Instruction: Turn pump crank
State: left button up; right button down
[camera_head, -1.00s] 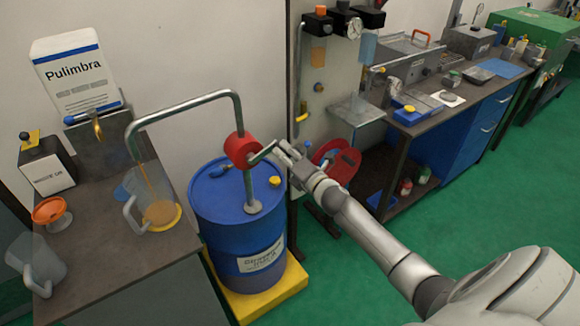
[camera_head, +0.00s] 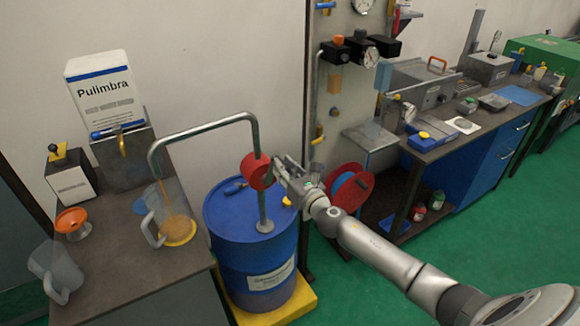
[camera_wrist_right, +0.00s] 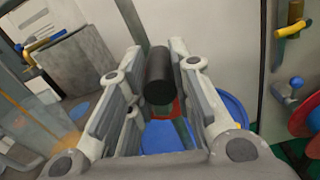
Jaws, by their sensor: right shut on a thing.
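A red pump (camera_head: 256,171) sits on a grey pipe standing on a blue drum (camera_head: 248,250). Its grey spout pipe (camera_head: 200,130) arches left over the worktop. A clear jug (camera_head: 160,200) stands below the spout, with amber liquid (camera_head: 177,228) in its bottom and a thin amber stream above. My right gripper (camera_head: 280,168) is just right of the pump, shut on the crank's dark cylindrical handle (camera_wrist_right: 159,75), which shows between the fingers in the right wrist view (camera_wrist_right: 165,90). The crank arm is mostly hidden by the gripper. My left gripper is not in view.
The dark worktop (camera_head: 120,270) at left holds an orange dish (camera_head: 72,222), another clear jug (camera_head: 55,272) and a labelled box (camera_head: 72,182). A red reel (camera_head: 350,186) and a panel stand right of the drum. The green floor (camera_head: 470,215) is open at right.

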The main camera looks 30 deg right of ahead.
jog(key=shift+a+r+n+p, duration=0.3)
jog(key=shift+a+n, duration=0.35)
jog(key=shift+n, duration=0.15)
jog(key=shift+f, duration=0.1)
jog(key=c, duration=1.3)
grip_release()
jog(key=shift+a, duration=0.1)
jog(key=shift+o, duration=0.2)
jog(key=s, duration=1.2)
jog(key=shift+d, duration=0.25)
